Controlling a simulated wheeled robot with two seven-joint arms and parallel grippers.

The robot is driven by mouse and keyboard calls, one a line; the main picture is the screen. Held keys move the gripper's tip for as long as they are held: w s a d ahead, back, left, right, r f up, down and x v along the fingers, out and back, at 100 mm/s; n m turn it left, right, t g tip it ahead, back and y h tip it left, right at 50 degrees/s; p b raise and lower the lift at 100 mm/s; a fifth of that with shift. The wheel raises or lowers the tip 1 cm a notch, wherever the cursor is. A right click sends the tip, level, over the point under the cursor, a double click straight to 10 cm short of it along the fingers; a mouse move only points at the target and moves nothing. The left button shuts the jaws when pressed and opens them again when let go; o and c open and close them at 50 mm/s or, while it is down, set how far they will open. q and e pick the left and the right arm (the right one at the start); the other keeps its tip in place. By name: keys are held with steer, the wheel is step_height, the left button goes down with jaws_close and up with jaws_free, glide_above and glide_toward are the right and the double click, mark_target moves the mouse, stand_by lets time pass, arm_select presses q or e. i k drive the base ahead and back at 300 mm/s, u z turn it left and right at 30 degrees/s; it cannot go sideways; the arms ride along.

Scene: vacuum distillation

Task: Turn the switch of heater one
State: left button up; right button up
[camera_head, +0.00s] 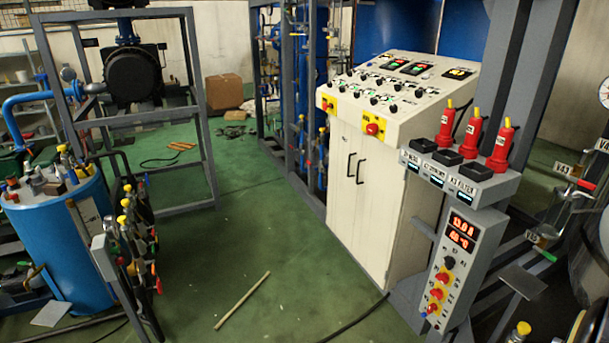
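A narrow grey control box (458,268) stands at the lower right, with red lit displays (462,231) at its top. Below the displays are a black knob (449,262) and red and yellow knobs (437,293). A white cabinet console (372,150) stands behind it to the left. The labels are too small to read, so I cannot tell which switch is heater one's. Neither of my grippers shows in the view.
Several red cylinders (501,147) stand on a grey shelf above the control box. A blue tank (62,245) with valves is at the left, beside a grey frame (195,90). A wooden stick (242,300) and a dark cable lie on the green floor, which is mostly clear in the middle.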

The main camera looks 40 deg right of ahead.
mark_target(443, 277)
steer(key=z, duration=0.2)
steer(key=i, duration=1.9)
steer(key=z, duration=1.8)
steer(key=i, duration=1)
steer(key=z, duration=0.9)
